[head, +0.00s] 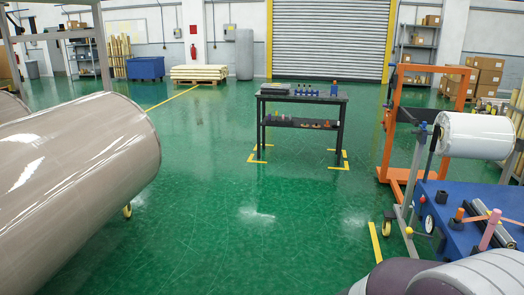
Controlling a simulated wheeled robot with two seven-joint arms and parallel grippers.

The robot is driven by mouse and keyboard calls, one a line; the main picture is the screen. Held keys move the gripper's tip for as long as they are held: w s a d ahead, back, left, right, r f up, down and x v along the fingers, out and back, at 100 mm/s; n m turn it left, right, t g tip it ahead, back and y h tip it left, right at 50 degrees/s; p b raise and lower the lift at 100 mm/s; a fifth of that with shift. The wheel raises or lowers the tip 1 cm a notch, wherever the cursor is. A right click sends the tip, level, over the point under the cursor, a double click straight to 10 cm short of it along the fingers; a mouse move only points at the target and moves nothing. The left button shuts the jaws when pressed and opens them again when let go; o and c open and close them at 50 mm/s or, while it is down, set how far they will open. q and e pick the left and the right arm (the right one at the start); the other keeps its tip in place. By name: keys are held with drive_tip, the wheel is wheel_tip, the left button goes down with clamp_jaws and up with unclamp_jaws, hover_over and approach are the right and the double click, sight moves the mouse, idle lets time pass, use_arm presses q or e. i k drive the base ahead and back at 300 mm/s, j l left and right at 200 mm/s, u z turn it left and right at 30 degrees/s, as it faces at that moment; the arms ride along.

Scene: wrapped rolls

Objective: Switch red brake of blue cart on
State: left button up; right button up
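A blue cart-like unit (436,208) stands at the right edge, cut off by the frame. A small red part (422,199) shows at its left edge; I cannot tell whether it is the brake or how it is set. A round gauge (429,223) sits just below it. On top lie a dark roller (494,224), a pink upright handle (490,230) and an orange-tipped piece (459,214). A grey and white rounded shape at the bottom right, likely my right arm, covers part of the unit's front. Neither gripper is in view.
A large beige wrapped roll (75,165) fills the left. A white roll (475,135) hangs by a grey post beside an orange frame (388,120). A dark workbench (303,97) with small items stands mid-room. Another blue container (145,68) is far back. The green floor between is clear.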

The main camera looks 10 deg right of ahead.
sight(422, 200)
drive_tip(key=i+l+z, duration=0.2)
drive_tip(key=i+z, duration=0.2)
drive_tip(key=i+l+z, duration=0.1)
drive_tip(key=i+z, duration=0.15)
drive_tip(key=z, duration=0.2)
drive_tip(key=i+z, duration=0.4)
drive_tip(key=i+j+z, duration=0.2)
drive_tip(key=z, duration=0.2)
drive_tip(key=i+j+z, duration=0.1)
drive_tip(key=i, duration=0.45)
drive_tip(key=i+j, duration=0.4)
drive_tip(key=i+j+z, duration=0.15)
drive_tip(key=i, duration=0.5)
drive_tip(key=i+j, duration=0.45)
drive_tip(key=i+j+z, duration=0.15)
drive_tip(key=i+j, duration=0.15)
drive_tip(key=i, duration=0.3)
